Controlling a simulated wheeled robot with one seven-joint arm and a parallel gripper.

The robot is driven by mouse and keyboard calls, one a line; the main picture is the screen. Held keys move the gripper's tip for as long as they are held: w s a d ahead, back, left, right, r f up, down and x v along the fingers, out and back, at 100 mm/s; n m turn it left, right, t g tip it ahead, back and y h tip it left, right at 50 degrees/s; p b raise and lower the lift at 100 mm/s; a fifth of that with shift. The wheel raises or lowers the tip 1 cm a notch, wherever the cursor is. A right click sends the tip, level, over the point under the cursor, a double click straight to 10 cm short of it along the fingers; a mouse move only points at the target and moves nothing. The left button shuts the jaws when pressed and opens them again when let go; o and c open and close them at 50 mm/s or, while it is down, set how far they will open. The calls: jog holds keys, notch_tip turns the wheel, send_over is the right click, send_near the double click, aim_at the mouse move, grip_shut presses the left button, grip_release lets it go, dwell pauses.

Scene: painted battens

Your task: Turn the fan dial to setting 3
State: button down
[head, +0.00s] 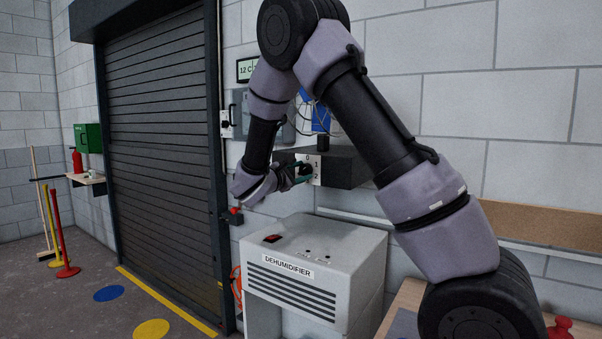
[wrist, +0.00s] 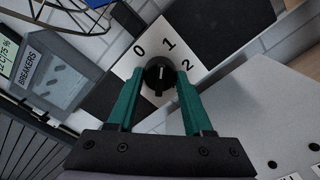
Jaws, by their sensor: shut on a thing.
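The fan dial (wrist: 160,72) is a round black knob on a white plate (wrist: 150,38), fixed to the front of a dark box (head: 345,168) on the wall. The numbers 0, 1 and 2 show on the plate. No 3 can be seen; my right finger covers part of the plate. A pale mark shows on the knob, but I cannot tell which number it points to. My gripper (wrist: 160,82) has its teal fingers on either side of the knob, shut on it. In the head view my gripper (head: 302,174) partly hides the dial.
A grey dehumidifier (head: 315,270) stands just below the dial. A breakers box (wrist: 52,75) and a wire fan cage (head: 312,115) are close by on the wall. A dark roller shutter (head: 160,150) is to the left. Open floor shows at lower left.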

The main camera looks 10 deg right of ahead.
jog(key=m, duration=1.3)
jog(key=shift+m, duration=0.4)
jog(key=m, duration=0.6)
jog(key=shift+f, duration=0.1)
jog(key=m, duration=0.6)
jog(key=shift+m, duration=0.3)
jog(key=shift+c, duration=1.5)
grip_release()
jog(key=v, duration=1.1)
